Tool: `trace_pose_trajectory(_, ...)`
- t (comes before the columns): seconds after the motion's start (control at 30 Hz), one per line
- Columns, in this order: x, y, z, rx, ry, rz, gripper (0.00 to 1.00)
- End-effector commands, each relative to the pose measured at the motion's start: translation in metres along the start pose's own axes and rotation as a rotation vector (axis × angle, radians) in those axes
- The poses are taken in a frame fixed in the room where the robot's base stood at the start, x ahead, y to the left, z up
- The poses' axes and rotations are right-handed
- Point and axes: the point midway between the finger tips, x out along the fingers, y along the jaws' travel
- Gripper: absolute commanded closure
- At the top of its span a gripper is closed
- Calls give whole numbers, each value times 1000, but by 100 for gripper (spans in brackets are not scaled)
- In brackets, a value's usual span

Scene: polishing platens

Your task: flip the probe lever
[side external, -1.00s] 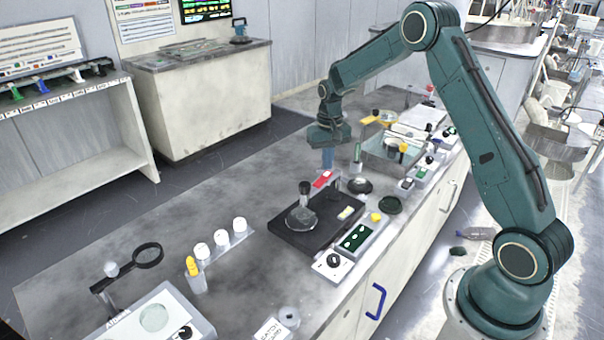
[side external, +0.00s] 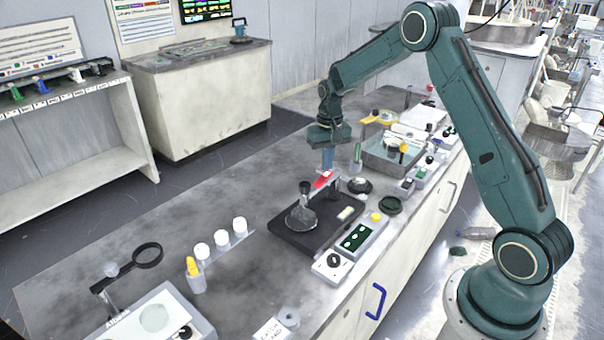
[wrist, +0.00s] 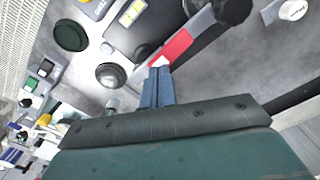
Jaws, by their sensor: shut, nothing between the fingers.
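The probe lever appears to be the red bar (side external: 322,180) on the black-based measuring stand (side external: 290,235). In the wrist view the red bar (wrist: 174,47) has a pale end just ahead of my fingertips. My gripper (side external: 328,168) points down at the lever's far end, its blue fingers shut together and empty. In the wrist view my gripper (wrist: 160,70) has its fingertips at or very near that pale end; I cannot tell whether they touch. A dark-handled round part (side external: 303,218) stands on the stand's base.
Dark round pieces (side external: 390,205) lie nearby. A clear tray (side external: 385,160) is behind.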

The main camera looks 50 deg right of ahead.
Motion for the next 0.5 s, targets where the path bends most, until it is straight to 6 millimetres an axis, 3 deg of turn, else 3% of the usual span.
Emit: trace_pose_trajectory(0.5, 6, 0, 0, 0, -1, 0, 100)
